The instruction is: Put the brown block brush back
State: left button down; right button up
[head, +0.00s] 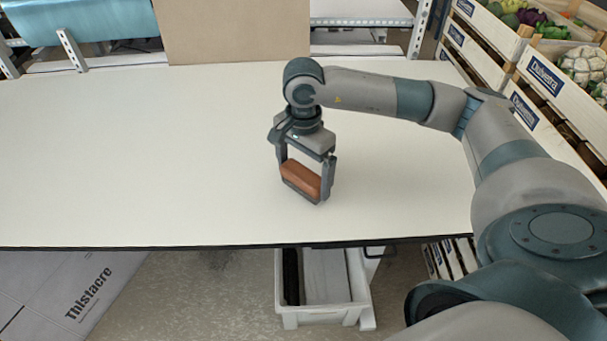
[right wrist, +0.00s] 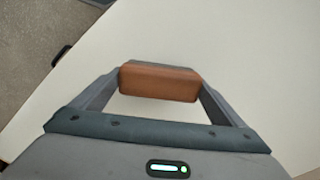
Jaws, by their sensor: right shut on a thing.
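The brown block brush (head: 301,180) is a reddish-brown block held between the fingers of my right gripper (head: 304,184), over the white table (head: 130,150). In the right wrist view the brush (right wrist: 160,82) spans the gap between both fingertips, with a darker strip along its far side. My right gripper is shut on it and points down. I cannot tell whether the brush touches the table or hangs just above it. My left gripper is not in view.
A white bin (head: 322,290) with a dark item stands on the floor below the table's front edge. Vegetable crates (head: 540,80) line the right side. A brown board (head: 235,30) and a blue roll (head: 80,20) are at the back. The table's left side is clear.

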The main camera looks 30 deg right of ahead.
jog(key=shift+f, duration=0.65)
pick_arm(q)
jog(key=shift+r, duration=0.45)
pick_arm(e)
jog(key=shift+f, duration=0.1)
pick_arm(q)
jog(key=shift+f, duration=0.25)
pick_arm(e)
jog(key=shift+f, duration=0.2)
jog(key=o, duration=0.7)
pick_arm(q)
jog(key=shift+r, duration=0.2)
pick_arm(e)
jog(key=shift+r, duration=0.15)
